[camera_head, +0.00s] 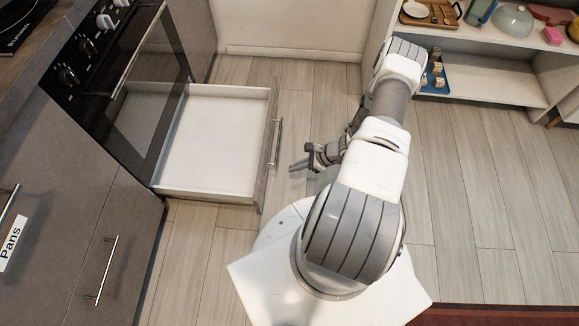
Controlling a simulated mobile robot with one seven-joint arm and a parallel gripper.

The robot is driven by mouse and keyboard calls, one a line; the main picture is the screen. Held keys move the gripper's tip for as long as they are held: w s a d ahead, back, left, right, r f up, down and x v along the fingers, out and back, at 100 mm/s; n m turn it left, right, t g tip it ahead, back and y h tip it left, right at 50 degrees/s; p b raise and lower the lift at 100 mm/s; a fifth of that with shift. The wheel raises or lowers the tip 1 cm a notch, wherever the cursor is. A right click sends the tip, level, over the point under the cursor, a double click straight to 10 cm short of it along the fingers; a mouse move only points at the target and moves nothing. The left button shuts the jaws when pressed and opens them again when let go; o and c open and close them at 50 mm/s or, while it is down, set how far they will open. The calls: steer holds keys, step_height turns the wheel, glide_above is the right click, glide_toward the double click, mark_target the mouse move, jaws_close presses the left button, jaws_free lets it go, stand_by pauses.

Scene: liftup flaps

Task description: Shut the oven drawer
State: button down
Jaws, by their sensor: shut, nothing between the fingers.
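The oven drawer (210,143) is pulled out below the black oven (135,75), on the left of the head view. Its white inside is empty, and its front panel with a metal bar handle (276,142) faces right. My gripper (293,167) is shut and empty, just right of the drawer front near the lower end of the handle. A small gap shows between the fingertips and the front. The far side of my gripper is hidden by my arm.
Grey cabinets with bar handles (101,270) stand at lower left, one labelled "Pans". An open shelf (485,75) with dishes and a tray stands at upper right. The wooden floor (450,190) to the right is clear, with a red rug (500,316) at the bottom edge.

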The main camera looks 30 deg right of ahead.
mark_target(262, 174)
steer(key=w+a+f+b, duration=0.1)
steer(key=a, duration=0.1)
steer(key=w+a+f+b, duration=0.1)
steer(key=w+a+f, duration=0.1)
steer(key=a, duration=0.1)
steer(key=w+a+f+b, duration=0.1)
steer(key=w+a+f, duration=0.1)
steer(key=shift+w+a+f+b, duration=0.1)
steer(key=shift+a+f+b, duration=0.05)
steer(key=shift+a+b, duration=0.2)
steer(key=shift+a, duration=0.1)
